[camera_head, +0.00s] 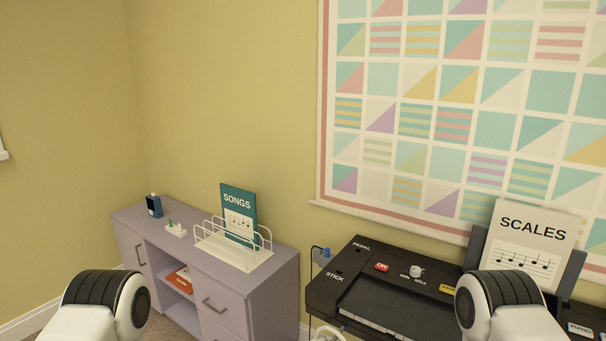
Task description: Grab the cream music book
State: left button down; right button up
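The cream music book (521,248), marked SCALES with a line of notes, stands upright, leaning on the dark music rest (574,270) of the black keyboard (365,285) at the right. Its lower left part is hidden behind a rounded joint of my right arm. A joint of my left arm shows at the lower left, in front of the lilac cabinet. Neither of my grippers is in view.
The lilac cabinet (272,262) holds a white wire rack (234,264) with a teal SONGS book (239,204). A small dark blue object (154,205) and a white piece with green pegs (176,231) also stand there. An orange book (181,278) lies on its shelf.

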aim_at(538, 241)
jog(key=z, duration=1.55)
